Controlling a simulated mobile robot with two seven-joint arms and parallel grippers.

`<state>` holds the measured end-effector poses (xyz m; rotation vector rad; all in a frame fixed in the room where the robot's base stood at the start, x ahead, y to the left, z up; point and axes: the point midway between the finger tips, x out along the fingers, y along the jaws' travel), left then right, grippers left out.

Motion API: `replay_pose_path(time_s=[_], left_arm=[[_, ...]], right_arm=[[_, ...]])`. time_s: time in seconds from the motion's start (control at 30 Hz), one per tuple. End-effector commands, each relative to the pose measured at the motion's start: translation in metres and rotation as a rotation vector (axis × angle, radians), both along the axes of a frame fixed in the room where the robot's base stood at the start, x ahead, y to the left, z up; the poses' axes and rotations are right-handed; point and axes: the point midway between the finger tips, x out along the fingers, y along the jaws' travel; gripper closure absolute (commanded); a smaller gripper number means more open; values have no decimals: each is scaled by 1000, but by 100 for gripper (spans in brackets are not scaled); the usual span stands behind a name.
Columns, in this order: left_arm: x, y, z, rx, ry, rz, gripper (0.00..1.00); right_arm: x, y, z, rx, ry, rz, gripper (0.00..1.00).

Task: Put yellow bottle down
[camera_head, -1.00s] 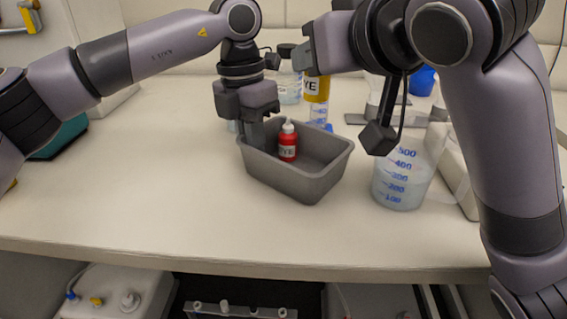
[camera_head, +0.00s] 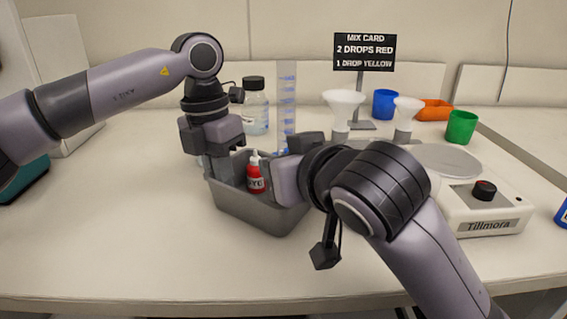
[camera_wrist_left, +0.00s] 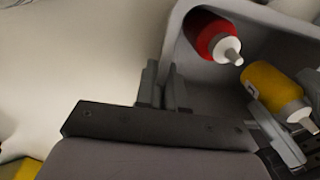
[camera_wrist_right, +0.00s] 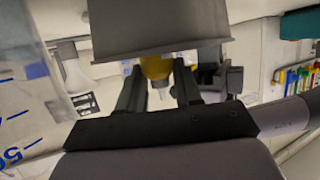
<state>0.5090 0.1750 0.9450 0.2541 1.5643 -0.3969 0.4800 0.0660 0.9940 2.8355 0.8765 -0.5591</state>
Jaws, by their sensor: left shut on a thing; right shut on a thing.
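The yellow bottle (camera_wrist_left: 270,82) has a white nozzle and lies within the grey bin's outline in the left wrist view, beside the red bottle (camera_wrist_left: 212,38). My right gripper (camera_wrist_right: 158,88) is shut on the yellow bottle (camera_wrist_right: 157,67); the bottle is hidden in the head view. Whether it touches the bin floor I cannot tell. The grey bin (camera_head: 245,211) stands on the bench, with the red bottle (camera_head: 255,178) upright inside. My left gripper (camera_wrist_left: 164,88) is shut on the bin's wall at its left side.
A clear bottle (camera_head: 255,112) and a measuring cylinder (camera_head: 287,90) stand behind the bin. Funnels (camera_head: 343,105), a mix card (camera_head: 364,52), coloured cups (camera_head: 461,127) and a Tillmora device (camera_head: 487,208) are to the right. The front left bench is clear.

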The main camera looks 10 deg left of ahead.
Motion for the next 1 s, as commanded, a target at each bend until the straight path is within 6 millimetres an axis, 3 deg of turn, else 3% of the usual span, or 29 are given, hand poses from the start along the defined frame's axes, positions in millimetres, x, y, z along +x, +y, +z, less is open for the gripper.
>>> replay_pose_path(time_s=[0.63, 0.67, 0.7, 0.73, 1.0], left_arm=[[0, 0, 0, 0, -1, 0, 100], [0, 0, 0, 0, -1, 0, 100], [0, 0, 0, 0, -1, 0, 100], [0, 0, 0, 0, -1, 0, 100], [0, 0, 0, 0, -1, 0, 100]], right_arm=[[0, 0, -11, 1, -2, 0, 90], [0, 0, -11, 1, -1, 0, 59], [0, 0, -11, 1, -1, 0, 46], [0, 0, -11, 1, -1, 0, 40], [0, 0, -10, 1, -1, 0, 40]])
